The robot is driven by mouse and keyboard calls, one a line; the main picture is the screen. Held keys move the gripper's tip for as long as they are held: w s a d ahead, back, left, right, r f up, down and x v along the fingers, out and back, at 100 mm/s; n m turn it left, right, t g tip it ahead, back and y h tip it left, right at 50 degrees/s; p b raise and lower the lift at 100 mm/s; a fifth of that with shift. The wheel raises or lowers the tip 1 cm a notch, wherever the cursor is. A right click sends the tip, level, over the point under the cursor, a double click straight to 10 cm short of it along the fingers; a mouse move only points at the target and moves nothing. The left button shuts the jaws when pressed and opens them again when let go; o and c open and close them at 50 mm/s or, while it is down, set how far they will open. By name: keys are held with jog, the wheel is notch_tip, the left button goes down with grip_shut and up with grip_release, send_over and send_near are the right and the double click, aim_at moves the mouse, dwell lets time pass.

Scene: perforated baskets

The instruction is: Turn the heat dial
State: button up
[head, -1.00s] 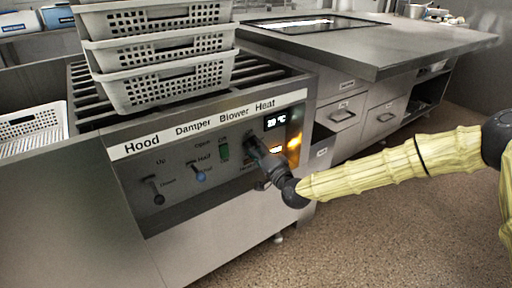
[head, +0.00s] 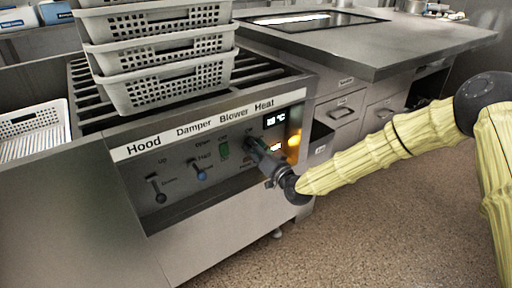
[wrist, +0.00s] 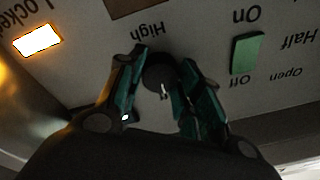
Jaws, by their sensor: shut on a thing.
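The heat dial (wrist: 158,78) is a dark round knob on the metal control panel (head: 215,180), below the "Heat" label. In the wrist view it sits between the two fingers of my gripper (wrist: 160,75), under the upside-down word "High". My gripper also shows in the head view (head: 258,150), pressed close to the panel. It is shut on the dial, and in the head view it hides the dial. A small display (head: 275,119) above right of the gripper is lit; its digits are hard to read.
The green blower switch (wrist: 246,54) is close beside my gripper. Stacked perforated baskets (head: 160,60) stand on the slatted top. An orange light (head: 294,141) glows right of the dial. Floor at right is open.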

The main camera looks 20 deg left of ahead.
jog(key=shift+a, duration=0.1)
dwell(0.3)
jog(key=o, duration=1)
jog(key=shift+o, duration=0.2)
jog(key=v, duration=1.2)
